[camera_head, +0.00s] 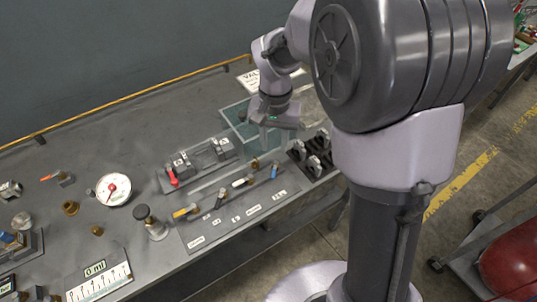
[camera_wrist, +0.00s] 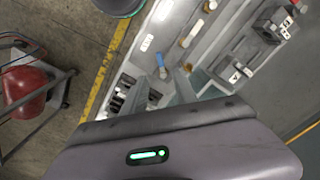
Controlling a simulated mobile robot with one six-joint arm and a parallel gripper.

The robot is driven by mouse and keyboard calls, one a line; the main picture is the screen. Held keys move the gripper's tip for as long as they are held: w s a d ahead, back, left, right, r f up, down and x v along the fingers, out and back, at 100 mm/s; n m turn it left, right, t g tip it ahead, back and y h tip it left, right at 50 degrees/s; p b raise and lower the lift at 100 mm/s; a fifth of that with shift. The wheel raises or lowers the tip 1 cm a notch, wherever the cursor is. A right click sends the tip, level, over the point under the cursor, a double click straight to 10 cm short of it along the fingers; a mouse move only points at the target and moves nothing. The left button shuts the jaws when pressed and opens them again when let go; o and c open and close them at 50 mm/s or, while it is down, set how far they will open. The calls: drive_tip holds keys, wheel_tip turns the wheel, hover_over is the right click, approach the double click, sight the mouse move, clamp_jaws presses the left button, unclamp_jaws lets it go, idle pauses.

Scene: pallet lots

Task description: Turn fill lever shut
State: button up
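A grey panel (camera_head: 222,228) on the bench carries a row of small levers: one with a yellow handle (camera_head: 185,212), one with a white handle (camera_head: 242,181) and one with a blue handle (camera_head: 275,170). White labels sit along its front, too small to read, so I cannot tell which is the fill lever. Behind it stands a valve block (camera_head: 205,160) with a red lever (camera_head: 173,178). My gripper (camera_head: 270,122) hangs over a clear tank (camera_head: 238,130), apart from the levers.
A black tray with several fittings (camera_head: 312,158) lies right of the panel. A red tank on a cart (camera_head: 508,262) is on the floor.

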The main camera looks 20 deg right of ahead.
sight(273, 173)
wheel_tip(273, 173, down, 12)
drive_tip(key=b, duration=0.3)
drive_tip(key=shift+r+b, duration=0.25)
drive_tip(key=shift+b, duration=0.15)
clamp_jaws()
